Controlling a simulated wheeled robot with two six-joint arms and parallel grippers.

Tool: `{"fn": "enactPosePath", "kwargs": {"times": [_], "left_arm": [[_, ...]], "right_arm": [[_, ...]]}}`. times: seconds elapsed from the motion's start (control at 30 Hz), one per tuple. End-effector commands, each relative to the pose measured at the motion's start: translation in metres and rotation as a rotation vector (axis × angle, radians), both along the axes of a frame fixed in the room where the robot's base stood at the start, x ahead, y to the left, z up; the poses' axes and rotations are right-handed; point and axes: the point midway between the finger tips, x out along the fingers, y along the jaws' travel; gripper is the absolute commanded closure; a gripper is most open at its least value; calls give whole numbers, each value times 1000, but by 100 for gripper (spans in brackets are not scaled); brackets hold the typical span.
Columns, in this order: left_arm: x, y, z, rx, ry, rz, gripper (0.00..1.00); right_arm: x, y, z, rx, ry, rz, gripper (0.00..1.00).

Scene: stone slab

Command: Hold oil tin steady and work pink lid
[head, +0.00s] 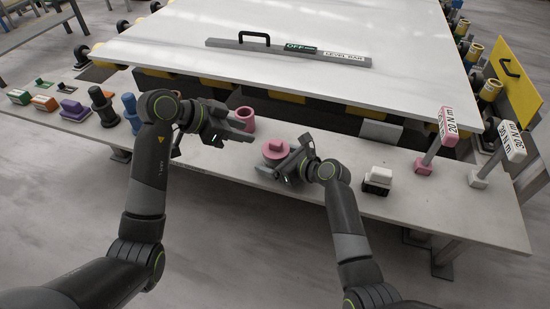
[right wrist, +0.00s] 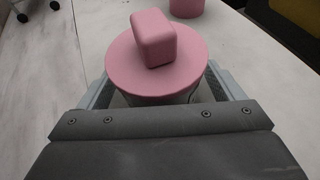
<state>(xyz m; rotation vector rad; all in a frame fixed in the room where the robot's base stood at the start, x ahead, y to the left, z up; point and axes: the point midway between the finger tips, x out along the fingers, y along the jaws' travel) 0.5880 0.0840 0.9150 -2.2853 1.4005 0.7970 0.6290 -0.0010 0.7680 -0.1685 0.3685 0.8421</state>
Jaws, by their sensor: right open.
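The pink lid (head: 274,155) with its blocky pink knob sits level on top of the tin, near the middle of the bench's front shelf. In the right wrist view the round lid (right wrist: 125,75) is large. Only a sliver of the tin's side shows beneath it; the rest is hidden. My right gripper (head: 279,170) is open, with its fingers around the tin just below the lid; I cannot tell whether they touch it. My left gripper (head: 246,131) appears open and empty, up and left of the lid, in front of a pink cylinder (head: 245,115).
A grey level bar (head: 290,51) lies on the large pale slab (head: 200,30) behind. Left on the shelf are dark and blue pegs (head: 131,107) and several coloured blocks. Right are a white-and-black block (head: 378,179) and two upright labelled tools (head: 447,126).

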Motion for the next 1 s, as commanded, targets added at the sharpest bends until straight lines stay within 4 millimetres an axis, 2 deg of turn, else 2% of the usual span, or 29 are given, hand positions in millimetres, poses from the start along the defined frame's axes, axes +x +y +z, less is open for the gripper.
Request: {"fn": "enactPosePath", "kwargs": {"times": [0.37, 0.47, 0.8, 0.83, 1.0], "left_arm": [[0, 0, 0, 0, 0, 0, 64], [0, 0, 0, 0, 0, 0, 64], [0, 0, 0, 0, 0, 0, 64], [0, 0, 0, 0, 0, 0, 64], [0, 0, 0, 0, 0, 0, 64]], "right_arm": [[2, 3, -2, 0, 1, 0, 12], [3, 3, -2, 0, 1, 0, 23], [2, 3, -2, 0, 1, 0, 67], [2, 3, -2, 0, 1, 0, 42], [2, 3, -2, -1, 1, 0, 64]]}}
